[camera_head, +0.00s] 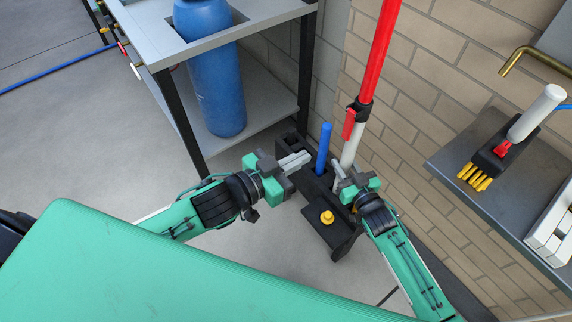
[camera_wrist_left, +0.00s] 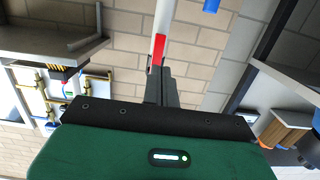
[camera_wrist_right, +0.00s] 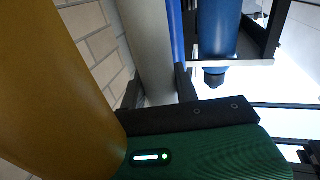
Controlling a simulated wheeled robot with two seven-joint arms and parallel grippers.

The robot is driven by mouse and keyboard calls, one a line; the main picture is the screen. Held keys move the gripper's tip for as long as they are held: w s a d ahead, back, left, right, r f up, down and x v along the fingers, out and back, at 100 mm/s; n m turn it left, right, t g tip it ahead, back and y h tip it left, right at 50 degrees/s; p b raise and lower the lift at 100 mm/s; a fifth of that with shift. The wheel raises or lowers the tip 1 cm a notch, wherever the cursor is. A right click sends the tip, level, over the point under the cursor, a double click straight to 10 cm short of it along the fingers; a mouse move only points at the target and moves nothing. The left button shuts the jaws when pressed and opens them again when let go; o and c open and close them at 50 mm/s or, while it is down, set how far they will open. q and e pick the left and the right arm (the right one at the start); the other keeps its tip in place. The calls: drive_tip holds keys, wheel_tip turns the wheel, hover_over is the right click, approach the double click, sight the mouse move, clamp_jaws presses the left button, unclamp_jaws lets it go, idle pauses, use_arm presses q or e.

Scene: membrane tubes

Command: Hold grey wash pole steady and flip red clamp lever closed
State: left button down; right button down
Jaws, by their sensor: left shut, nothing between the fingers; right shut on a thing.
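The wash pole has a grey lower tube (camera_head: 351,147) and a red upper tube (camera_head: 380,48). It stands tilted in a black rack (camera_head: 322,210). A black clamp collar (camera_head: 359,107) joins the tubes, with the red clamp lever (camera_head: 348,124) on its left side, pointing down; I cannot tell how far it stands off. My right gripper (camera_head: 343,175) is shut on the lower grey tube, below the lever. My left gripper (camera_head: 306,157) is shut and empty, left of the pole and lower than the lever. The left wrist view shows the red lever (camera_wrist_left: 158,48) just beyond its fingertips.
A blue pole (camera_head: 323,150) stands in the rack between my grippers. A yellow knob (camera_head: 327,217) sits on the rack's front. A grey cart (camera_head: 158,48) with a blue cylinder (camera_head: 211,75) is at the left. A shelf (camera_head: 467,170) with a brush (camera_head: 497,152) juts from the brick wall.

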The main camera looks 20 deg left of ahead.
use_arm(q)
drive_tip(key=shift+v, duration=1.55)
drive_tip(key=shift+f, duration=0.1)
use_arm(e)
drive_tip(key=c, duration=1)
unclamp_jaws()
drive_tip(key=shift+o, duration=0.2)
